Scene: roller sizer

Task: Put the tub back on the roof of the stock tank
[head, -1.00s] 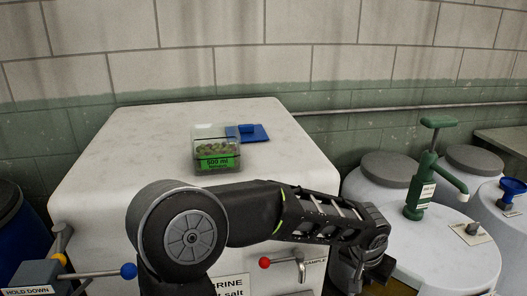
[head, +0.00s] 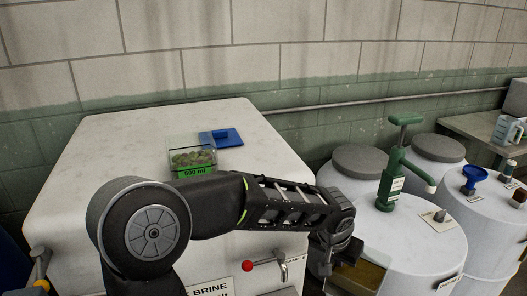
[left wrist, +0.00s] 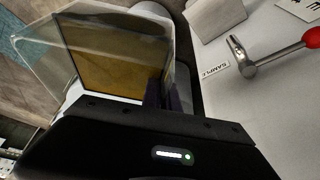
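A clear, open tub (left wrist: 105,28) is at my left gripper (left wrist: 163,96) in the left wrist view; the two dark fingers are close together on one of its walls. An amber-brown area shows through or inside it; I cannot tell which. In the head view my left gripper (head: 338,262) hangs just right of the white stock tank (head: 95,190), with an amber face (head: 370,277) beside it. On the tank's roof stands another clear tub (head: 193,158) of green fruit, labelled 500 ml, partly hidden by my arm. My right gripper is out of view.
A blue lid (head: 222,137) lies on the roof behind the fruit tub. A red-knobbed tap (head: 248,266) sticks out of the tank's front. White drums with a green hand pump (head: 397,165) stand at right. Much of the roof is clear.

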